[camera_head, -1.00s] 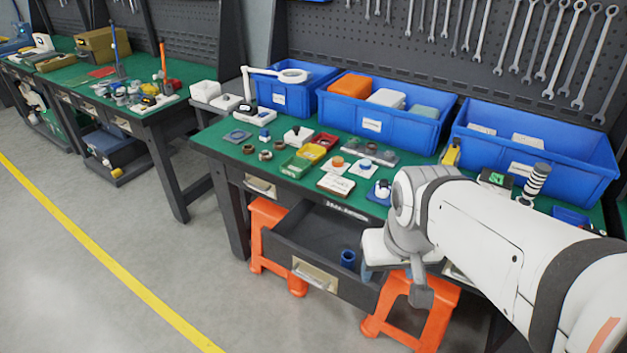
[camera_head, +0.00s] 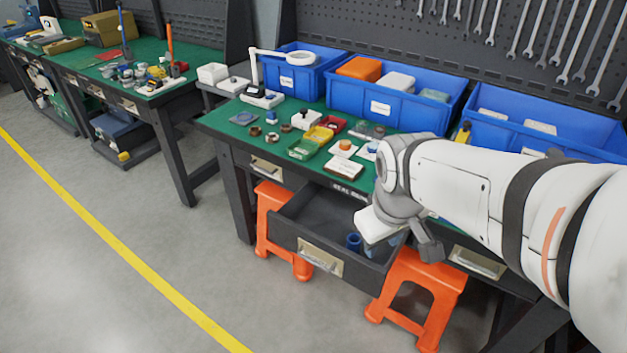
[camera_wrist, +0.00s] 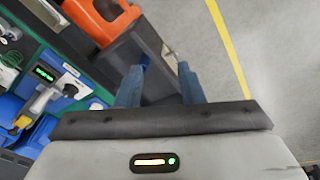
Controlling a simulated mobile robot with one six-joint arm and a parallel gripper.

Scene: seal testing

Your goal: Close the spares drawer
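The spares drawer (camera_head: 318,256) is dark grey and stands pulled out from under the green-topped bench in the head view. Its front has a pale metal label-and-handle plate (camera_head: 320,258). A blue cylindrical part (camera_head: 353,242) stands inside it. My gripper (camera_head: 388,243) is at the drawer's right end, partly hidden by my own wrist; whether it touches the drawer cannot be told. In the wrist view, my gripper's two blue-grey fingers (camera_wrist: 163,75) are apart with nothing held between them. The drawer's grey wall (camera_wrist: 128,58) lies just beyond the fingertips.
Orange stools stand at the left (camera_head: 272,215) and right (camera_head: 415,300) of the drawer under the bench. A closed drawer (camera_head: 478,263) is to the right. Small parts and blue bins (camera_head: 390,105) cover the bench top (camera_head: 225,118). The floor in front is clear.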

